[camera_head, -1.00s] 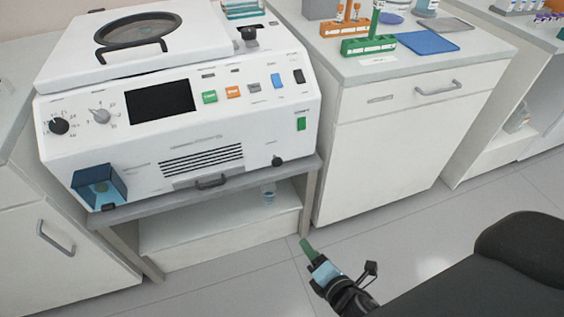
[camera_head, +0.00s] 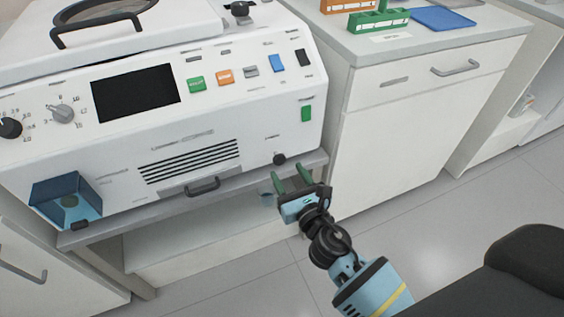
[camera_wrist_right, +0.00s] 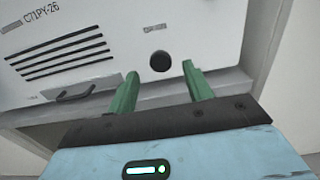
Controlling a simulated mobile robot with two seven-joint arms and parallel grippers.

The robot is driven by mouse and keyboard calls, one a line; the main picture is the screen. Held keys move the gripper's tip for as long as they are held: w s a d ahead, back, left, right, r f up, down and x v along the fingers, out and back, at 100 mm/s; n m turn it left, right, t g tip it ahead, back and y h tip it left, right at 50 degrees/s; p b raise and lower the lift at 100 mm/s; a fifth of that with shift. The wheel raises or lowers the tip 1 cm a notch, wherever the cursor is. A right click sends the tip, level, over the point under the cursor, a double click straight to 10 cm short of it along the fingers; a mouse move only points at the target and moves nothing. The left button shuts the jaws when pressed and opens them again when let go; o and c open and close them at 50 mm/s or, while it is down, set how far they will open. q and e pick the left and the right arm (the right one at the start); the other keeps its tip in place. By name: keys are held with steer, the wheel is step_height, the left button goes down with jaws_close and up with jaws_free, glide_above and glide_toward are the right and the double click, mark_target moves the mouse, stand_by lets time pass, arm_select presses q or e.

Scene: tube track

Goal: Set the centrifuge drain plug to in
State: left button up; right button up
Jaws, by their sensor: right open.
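The centrifuge (camera_head: 230,130) is a white machine with a dark screen and coloured buttons on its sloped front. A small round black knob, the drain plug (camera_head: 279,159), sits low on the right of its front face. The plug also shows in the right wrist view (camera_wrist_right: 160,61), under a small label too blurred to read. My right gripper (camera_head: 290,177) has green fingers, open and empty, just below and in front of the plug. In the wrist view the plug lies beyond the fingertips, roughly between them, apart from both. My left gripper is not in view.
The centrifuge stands on a grey bench (camera_head: 215,191) with an open shelf below. A black drawer-style handle (camera_head: 203,187) and a blue transparent box (camera_head: 66,198) are on its lower front. A white cabinet (camera_head: 420,125) stands at the right. The floor in front is clear.

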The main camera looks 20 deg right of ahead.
mark_target(280, 161)
steer(key=shift+w, duration=2.4)
jaws_close()
